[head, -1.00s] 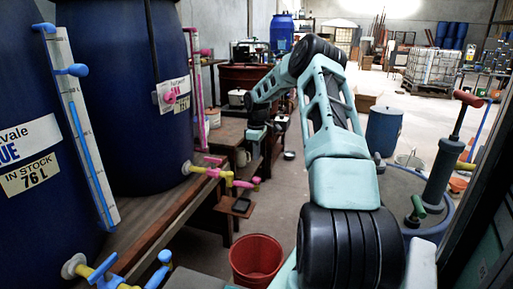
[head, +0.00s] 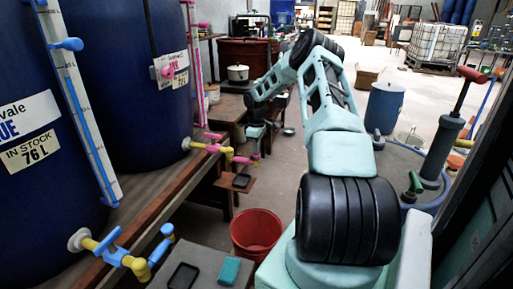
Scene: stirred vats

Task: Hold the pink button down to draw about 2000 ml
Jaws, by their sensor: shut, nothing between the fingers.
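The pink-labelled blue vat (head: 118,110) stands at the left with a yellow and pink tap (head: 212,148) low on its side. The tap's pink outer end (head: 242,160) reaches out to the right. A round pink knob (head: 168,71) sits on the vat's white label plate. My gripper (head: 256,153) points down from the bent wrist, right at the tap's pink outer end. It looks shut and empty. Its fingertips are small and dark, so I cannot tell whether they touch the pink part. A small brown shelf with a dark square pad (head: 241,181) sits below the tap.
A nearer blue vat (head: 30,190) has a gauge and a blue-handled tap (head: 108,248). A red bucket (head: 256,233) stands on the floor. A grey top holds a black tray (head: 183,277) and a teal block (head: 229,271). A pump (head: 440,150) stands right.

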